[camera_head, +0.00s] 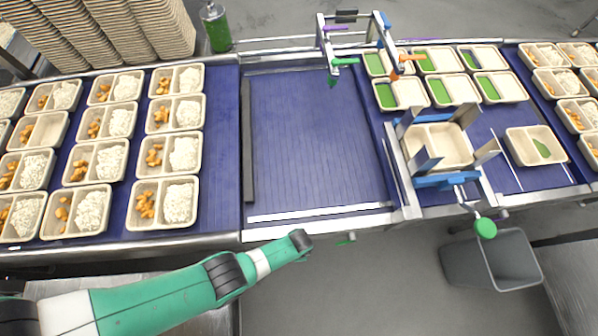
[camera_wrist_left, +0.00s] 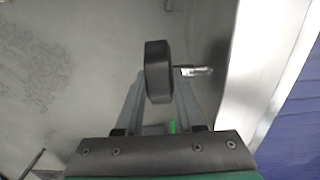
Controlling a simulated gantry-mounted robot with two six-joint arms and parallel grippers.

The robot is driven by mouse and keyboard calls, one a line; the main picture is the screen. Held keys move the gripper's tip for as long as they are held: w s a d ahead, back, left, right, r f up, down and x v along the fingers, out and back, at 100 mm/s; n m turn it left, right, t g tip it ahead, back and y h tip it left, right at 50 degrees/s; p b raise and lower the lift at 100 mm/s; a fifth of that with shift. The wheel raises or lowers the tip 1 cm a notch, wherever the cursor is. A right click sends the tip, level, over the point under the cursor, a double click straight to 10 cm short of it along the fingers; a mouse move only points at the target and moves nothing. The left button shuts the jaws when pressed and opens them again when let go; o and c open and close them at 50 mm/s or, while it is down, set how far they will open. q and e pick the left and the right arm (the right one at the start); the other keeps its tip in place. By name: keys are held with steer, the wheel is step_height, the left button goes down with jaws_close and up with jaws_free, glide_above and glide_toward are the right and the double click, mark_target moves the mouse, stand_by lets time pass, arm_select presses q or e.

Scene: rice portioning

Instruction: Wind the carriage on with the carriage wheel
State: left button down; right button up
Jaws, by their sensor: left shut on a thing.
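A dark wheel (camera_wrist_left: 157,72) on a short metal shaft shows in the left wrist view, beside the metal edge of the conveyor; I take it for the carriage wheel. My left gripper (camera_wrist_left: 160,82) is shut on it, with one grey finger on each side. In the head view, my green left arm comes in from the lower left and ends at the conveyor's front edge, where the wheel cannot be made out. A frame with blue parts (camera_head: 440,181) stands around a two-compartment tray (camera_head: 440,148) on the right; I cannot tell whether it is the carriage. My right gripper is not in view.
The middle belt (camera_head: 315,140) is empty, with a dark bar (camera_head: 248,140) at its left. Filled trays (camera_head: 165,205) stand left. An arch with coloured pointers (camera_head: 345,61) stands at the back. A green-knobbed crank (camera_head: 485,228) and a grey bin (camera_head: 480,265) are at right.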

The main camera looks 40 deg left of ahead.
arm_select(q)
steer(key=shift+s+a+r+t+h+p, duration=0.1)
steer(key=shift+s+a+t+h+p, duration=0.2)
steer(key=shift+t+h+p, duration=0.5)
steer(key=shift+s, duration=0.1)
steer(key=shift+s+a+f+t+h+b, duration=0.1)
steer(key=shift+f+t+h+b, duration=0.25)
steer(key=shift+t+h, duration=0.1)
steer(key=shift+s+a+f+t+h+b, duration=0.1)
steer(key=shift+f+t+h+b, duration=0.2)
steer(key=shift+t+h, duration=0.15)
steer(key=shift+r, duration=0.1)
steer(key=shift+r+t, duration=0.15)
steer(key=shift+t, duration=0.15)
steer(key=c, duration=0.8)
jaws_free()
